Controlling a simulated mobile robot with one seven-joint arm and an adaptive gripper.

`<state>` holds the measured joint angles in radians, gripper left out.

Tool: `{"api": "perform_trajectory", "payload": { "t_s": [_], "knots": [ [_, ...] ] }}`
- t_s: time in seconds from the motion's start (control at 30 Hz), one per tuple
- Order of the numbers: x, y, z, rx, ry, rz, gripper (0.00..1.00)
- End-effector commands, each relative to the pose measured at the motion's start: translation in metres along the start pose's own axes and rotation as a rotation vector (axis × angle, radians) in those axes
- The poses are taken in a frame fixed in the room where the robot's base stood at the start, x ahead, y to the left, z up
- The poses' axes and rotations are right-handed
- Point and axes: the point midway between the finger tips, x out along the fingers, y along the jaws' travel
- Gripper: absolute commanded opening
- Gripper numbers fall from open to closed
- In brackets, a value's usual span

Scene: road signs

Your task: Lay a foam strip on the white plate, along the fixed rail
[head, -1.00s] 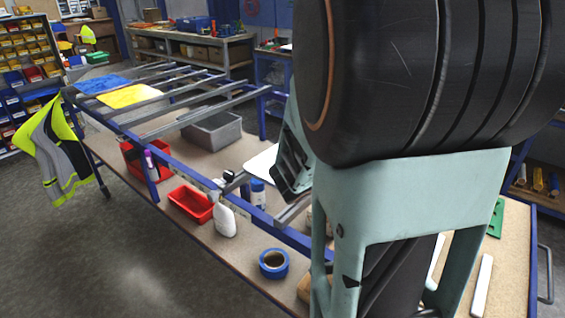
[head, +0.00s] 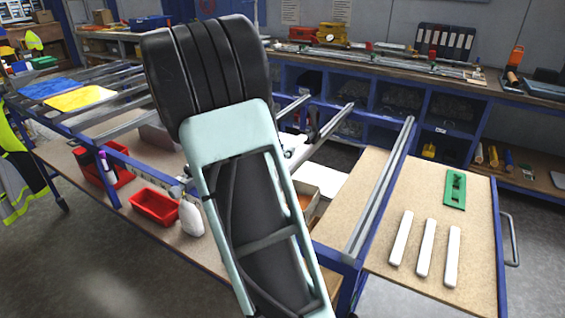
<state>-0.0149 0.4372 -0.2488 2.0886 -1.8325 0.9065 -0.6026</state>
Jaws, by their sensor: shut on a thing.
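Three white foam strips (head: 426,248) lie side by side, apart, on the tan board at the right. The white plate (head: 322,181) lies between the grey rails in the middle, partly hidden behind my arm. A long grey rail (head: 380,190) runs to the right of the plate; I cannot tell if it is the fixed one. My arm covers the centre left, and its end is behind it. A small white and dark part shows by the arm's right edge, but I cannot make out the gripper's fingers or anything held.
A green tool (head: 455,189) lies behind the strips. A red bin (head: 155,206) and a white bottle (head: 191,217) stand on the lower shelf at left.

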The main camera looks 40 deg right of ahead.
Motion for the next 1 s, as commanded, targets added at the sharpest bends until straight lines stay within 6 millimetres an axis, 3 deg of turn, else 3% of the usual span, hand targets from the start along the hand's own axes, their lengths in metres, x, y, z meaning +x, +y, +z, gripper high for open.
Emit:
{"api": "perform_trajectory", "payload": {
  "t_s": [0.03,0.17,0.6,0.63,0.77,1.0],
  "knots": [
    [0.004,-0.002,-0.013,-0.001,0.001,-0.002,0.01],
    [0.008,-0.002,-0.026,0.0,0.0,-0.002,0.01],
    [0.009,-0.001,-0.03,0.0,0.0,-0.001,0.01],
    [0.009,-0.001,-0.029,0.0,0.0,-0.001,0.21],
    [0.009,-0.002,-0.029,0.0,0.0,-0.001,0.36],
    [0.009,-0.002,-0.029,0.0,0.0,-0.001,0.37]
  ]
}}
